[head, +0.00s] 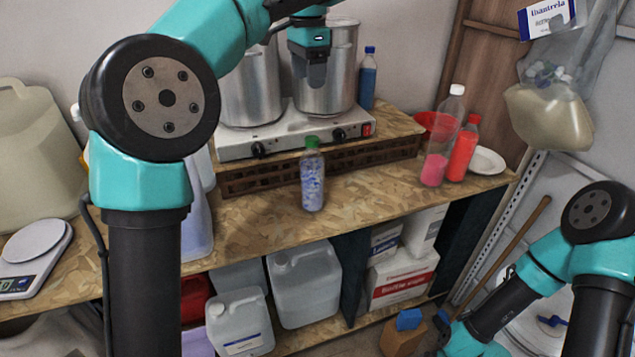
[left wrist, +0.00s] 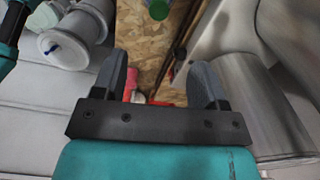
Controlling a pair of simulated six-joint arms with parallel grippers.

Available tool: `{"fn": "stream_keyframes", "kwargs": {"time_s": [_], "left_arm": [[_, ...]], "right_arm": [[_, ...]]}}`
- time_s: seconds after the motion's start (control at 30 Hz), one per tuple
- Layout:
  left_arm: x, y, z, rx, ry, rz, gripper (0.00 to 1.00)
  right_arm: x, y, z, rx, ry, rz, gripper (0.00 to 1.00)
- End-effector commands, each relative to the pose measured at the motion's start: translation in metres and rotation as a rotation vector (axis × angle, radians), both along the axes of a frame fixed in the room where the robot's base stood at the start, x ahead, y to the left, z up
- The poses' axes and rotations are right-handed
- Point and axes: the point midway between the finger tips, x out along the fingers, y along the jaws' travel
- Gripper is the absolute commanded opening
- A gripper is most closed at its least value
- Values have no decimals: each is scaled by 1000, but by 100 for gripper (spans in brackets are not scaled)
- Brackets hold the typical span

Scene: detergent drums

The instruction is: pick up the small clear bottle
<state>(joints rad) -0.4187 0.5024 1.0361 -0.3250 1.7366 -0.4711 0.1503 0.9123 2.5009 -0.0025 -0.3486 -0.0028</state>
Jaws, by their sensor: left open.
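A small clear bottle (head: 312,182) with a green cap and blue-and-white contents stands upright on the chipboard bench, in front of the hot plate. Its green cap (left wrist: 157,8) shows at the top edge in the left wrist view. My left gripper (head: 315,84) hangs above and behind this bottle, in front of the metal pots. In the left wrist view its two fingers (left wrist: 160,75) are apart with nothing between them. My right arm is at the lower right in the head view, and its fingers cannot be seen.
Two metal pots (head: 325,75) stand on a white hot plate (head: 292,132). A clear bottle with pink liquid (head: 437,160), a red bottle (head: 463,150) and a white plate (head: 487,161) are further right. The bench around the green-capped bottle is clear.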

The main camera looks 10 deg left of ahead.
Motion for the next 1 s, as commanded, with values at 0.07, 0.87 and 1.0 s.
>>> {"fn": "stream_keyframes", "kwargs": {"time_s": [0.07, 0.87, 1.0], "left_arm": [[0, -4, 0, 2, 7, -10, 66], [0, -3, -61, 1, 9, -7, 66], [0, -3, -84, 1, 8, -6, 66]], "right_arm": [[0, 0, 0, 0, 0, 0, 98], [0, 0, 0, 0, 0, 0, 98], [0, 0, 0, 0, 0, 0, 98]]}}
